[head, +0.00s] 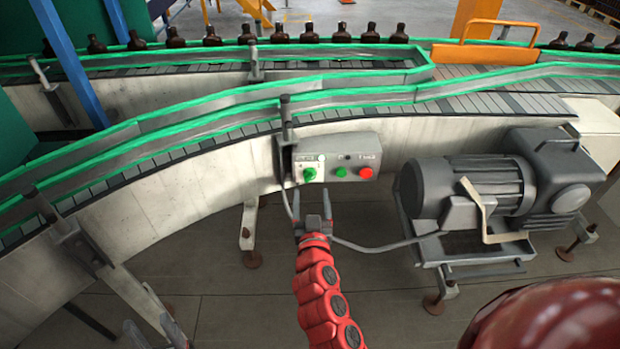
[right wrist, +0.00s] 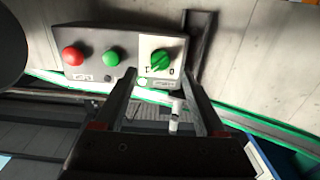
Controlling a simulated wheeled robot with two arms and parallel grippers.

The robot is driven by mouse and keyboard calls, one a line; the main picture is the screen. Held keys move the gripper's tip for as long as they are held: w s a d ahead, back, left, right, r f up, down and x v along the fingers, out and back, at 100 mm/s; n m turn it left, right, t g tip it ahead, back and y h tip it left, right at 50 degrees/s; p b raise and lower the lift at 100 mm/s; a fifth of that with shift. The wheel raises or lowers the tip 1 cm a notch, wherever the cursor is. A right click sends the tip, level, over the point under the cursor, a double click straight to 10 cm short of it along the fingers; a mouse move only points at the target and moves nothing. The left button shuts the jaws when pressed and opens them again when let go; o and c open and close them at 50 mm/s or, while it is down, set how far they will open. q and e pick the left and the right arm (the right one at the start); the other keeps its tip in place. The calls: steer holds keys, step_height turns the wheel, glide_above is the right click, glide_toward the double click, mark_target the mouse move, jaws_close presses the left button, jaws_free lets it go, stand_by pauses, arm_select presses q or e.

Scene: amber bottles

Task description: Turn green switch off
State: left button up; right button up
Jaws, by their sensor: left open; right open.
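The green switch (head: 309,174) is a rotary knob on a light plate at the left end of a grey control box (head: 325,155), fixed to the conveyor's side. In the right wrist view, the knob (right wrist: 160,61) has its grip bar tilted diagonally; I cannot tell which setting it marks. My right gripper (head: 313,206) is open and empty just below the box. In the right wrist view, its fingers (right wrist: 158,84) stand apart, with the knob beyond and between the tips; contact is not visible. My left gripper (head: 156,330) is open at the lower left edge, far from the switch.
A green button (head: 341,172) and a red button (head: 366,173) sit right of the switch. A grey motor (head: 475,185) stands right of the box. A cable (head: 375,249) hangs below. Amber bottles (head: 280,33) line the conveyor behind.

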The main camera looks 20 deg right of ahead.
mark_target(310, 180)
steer(key=shift+p+x, duration=0.45)
steer(key=shift+x, duration=2.3)
jaws_close()
